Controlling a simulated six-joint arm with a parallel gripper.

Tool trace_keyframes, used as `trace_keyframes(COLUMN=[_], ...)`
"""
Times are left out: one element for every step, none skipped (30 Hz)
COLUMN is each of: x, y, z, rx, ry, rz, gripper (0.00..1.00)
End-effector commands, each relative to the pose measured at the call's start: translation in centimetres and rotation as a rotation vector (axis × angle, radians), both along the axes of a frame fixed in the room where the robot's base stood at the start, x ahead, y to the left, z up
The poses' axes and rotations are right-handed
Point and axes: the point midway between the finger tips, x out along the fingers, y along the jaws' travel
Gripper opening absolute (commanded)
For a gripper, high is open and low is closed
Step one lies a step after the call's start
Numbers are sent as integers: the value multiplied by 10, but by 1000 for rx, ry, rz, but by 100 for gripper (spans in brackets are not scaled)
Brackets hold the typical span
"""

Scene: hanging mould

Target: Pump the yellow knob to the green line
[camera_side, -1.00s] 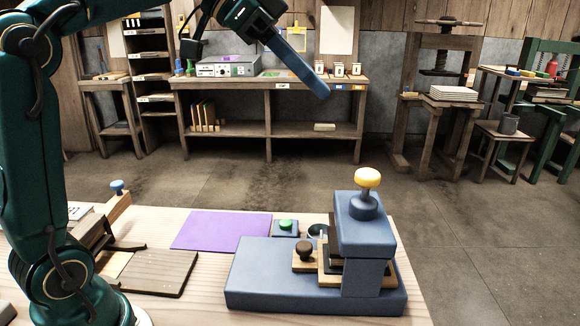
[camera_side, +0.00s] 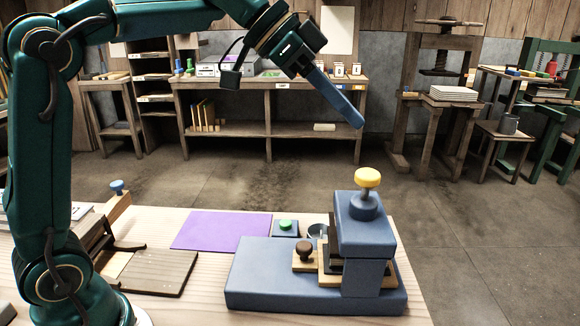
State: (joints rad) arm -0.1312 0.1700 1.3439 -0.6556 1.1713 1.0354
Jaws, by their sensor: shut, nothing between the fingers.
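The yellow knob (camera_side: 367,178) sits on a short post at the top of a blue press (camera_side: 364,226) on the table. The press has a wide blue base (camera_side: 265,275). My gripper (camera_side: 357,121) is shut and empty, its blue fingers pointing down and right. In the picture it is above the knob and a little to the left, apart from it. I cannot make out a green line on the press.
A brown knob (camera_side: 305,249) on a wooden block sits at the press's left. Behind are a green button (camera_side: 286,225) and a purple sheet (camera_side: 221,230). A slatted wooden board (camera_side: 158,271) lies left. The air around the yellow knob is clear.

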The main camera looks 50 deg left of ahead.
Motion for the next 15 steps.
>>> trace_keyframes(x=[4,8,12,15,16,15,15,15,15,15,15,15,15,15,15], y=[-7,-10,-14,-17,-18,-17,-16,-16,-16,-16,-16,-16,-16,-16,-16], z=[-9,-14,-20,-24,-28,-32,-35,-38,-42,-44,-47,-50,-53,-55,-57], rx=[1,0,0,0,0,0,1,0,0,1,1,-1,-1,0,0], ry=[6,6,5,5,5,5,4,5,4,3,4,2,2,1,1], rz=[-6,-4,-5,-5,-4,-1,-1,1,0,1,-1,1,-1,-1,1], gripper=[0,0,0,0,0,0,0,0,0,0,0,0,0,0,0])
